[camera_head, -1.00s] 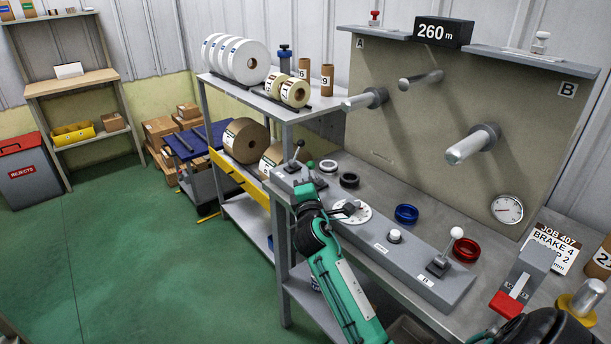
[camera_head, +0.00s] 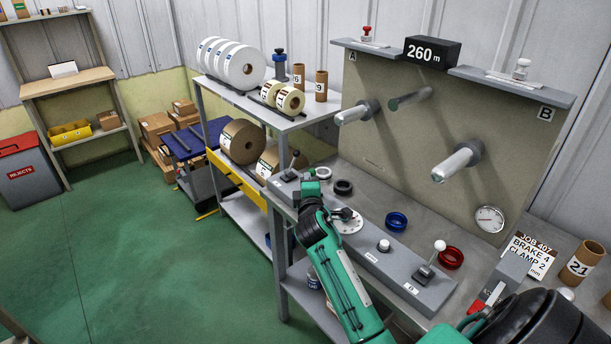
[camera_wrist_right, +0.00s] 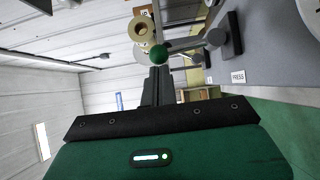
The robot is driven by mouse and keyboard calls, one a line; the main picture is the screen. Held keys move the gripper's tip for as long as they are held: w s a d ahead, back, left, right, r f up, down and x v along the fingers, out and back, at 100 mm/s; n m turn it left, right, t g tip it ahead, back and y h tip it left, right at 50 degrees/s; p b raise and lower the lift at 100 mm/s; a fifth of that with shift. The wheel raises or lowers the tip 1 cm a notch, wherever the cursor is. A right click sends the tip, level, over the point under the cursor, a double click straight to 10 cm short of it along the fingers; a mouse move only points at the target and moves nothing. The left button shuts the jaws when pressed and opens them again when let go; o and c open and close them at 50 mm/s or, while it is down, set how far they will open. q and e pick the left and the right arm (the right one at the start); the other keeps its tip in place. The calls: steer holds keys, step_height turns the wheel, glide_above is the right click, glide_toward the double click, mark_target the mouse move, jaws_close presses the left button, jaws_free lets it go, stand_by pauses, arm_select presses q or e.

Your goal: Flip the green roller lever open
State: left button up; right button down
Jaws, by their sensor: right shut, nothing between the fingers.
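The green roller lever has a green ball knob (camera_wrist_right: 157,53) on a grey arm, seen in the right wrist view. The arm runs right to a pivot on the grey console beside a PRESS label. In the head view the lever (camera_head: 295,157) is small, at the console's far left end, and its knob looks dark. My right gripper (camera_head: 311,184) is close by in the head view. In the wrist view its dark fingers (camera_wrist_right: 157,72) are shut and empty, with tips close against the knob; I cannot tell if they touch. My left gripper is not in view.
The console (camera_head: 400,275) also carries a white dial (camera_head: 350,222) and a white-knobbed lever (camera_head: 438,247). Black, blue (camera_head: 397,222) and red (camera_head: 451,258) rings lie behind it. A shelf rack with rolls (camera_head: 240,140) stands left. Spindles (camera_head: 458,163) stick out from the back panel.

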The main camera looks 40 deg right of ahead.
arm_select(q)
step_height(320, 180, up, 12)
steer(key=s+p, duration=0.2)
steer(key=p, duration=0.9)
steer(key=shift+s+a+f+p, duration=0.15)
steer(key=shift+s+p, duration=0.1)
steer(key=shift+p, duration=0.1)
arm_select(e)
steer(key=shift+w+d+r+m+g+y, duration=0.15)
steer(key=shift+d+m+g+y, duration=0.25)
steer(key=shift+d+m, duration=0.4)
steer(key=shift+d+r+m+g+y, duration=0.35)
steer(key=shift+d+m, duration=0.25)
steer(key=shift+d, duration=0.25)
steer(key=shift+w+d+r+m+g+y, duration=0.15)
steer(key=shift+d+m+g+y, duration=0.25)
steer(key=shift+d+m, duration=0.4)
steer(key=shift+s+d, duration=0.15)
